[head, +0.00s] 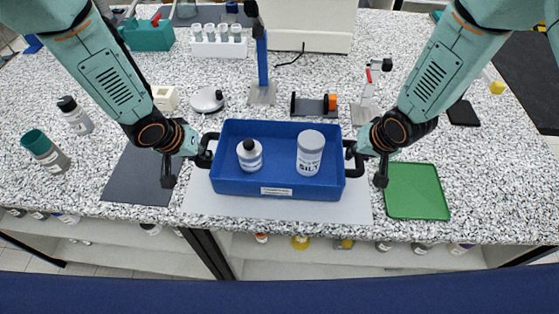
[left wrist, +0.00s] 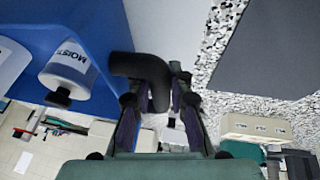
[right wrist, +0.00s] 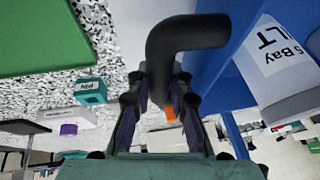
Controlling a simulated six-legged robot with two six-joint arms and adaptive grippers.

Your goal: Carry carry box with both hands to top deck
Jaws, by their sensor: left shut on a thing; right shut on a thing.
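The carry box is a blue open tray (head: 280,191) with a black handle at each end, in the middle of the head view. It holds a white bottle with a black cap (head: 250,155) and a white jar with a grey lid (head: 310,153) marked SILT. My left gripper (head: 203,150) is shut on the left handle (left wrist: 140,68). My right gripper (head: 353,152) is shut on the right handle (right wrist: 185,35). The box looks level over a pale grey mat (head: 280,209); I cannot tell whether it touches it. No top deck is identifiable.
Behind the box are a blue post stand (head: 262,65), a small device with an orange part (head: 314,105) and a tube rack (head: 218,45). Shelves lie below the counter.

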